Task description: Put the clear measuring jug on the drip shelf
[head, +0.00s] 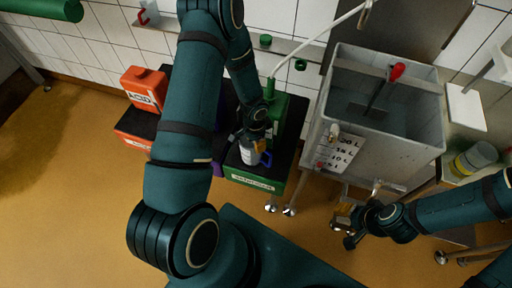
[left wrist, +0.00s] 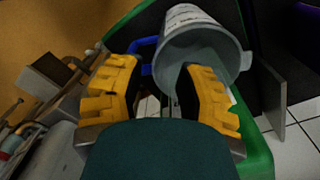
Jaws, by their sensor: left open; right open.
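The clear measuring jug (head: 248,156), with a blue handle, stands on the black top of a green-edged cart. In the left wrist view the jug (left wrist: 208,50) is grey and see-through with printed marks, and its blue handle (left wrist: 143,48) shows between the fingers. My left gripper (head: 256,136) is open at the jug; in its wrist view (left wrist: 163,75) the right finger overlaps the jug's rim. I cannot tell whether it touches. My right gripper (head: 346,222) is open and empty in front of the steel vat. I cannot tell surely which surface is the drip shelf.
The steel vat (head: 340,82) with a red-handled tool stands right of the cart. A narrow wall ledge (head: 283,46) holds green pieces. A white board (head: 465,108) and a yellow-banded jar (head: 474,158) are at the right. A red acid container (head: 143,88) stands left.

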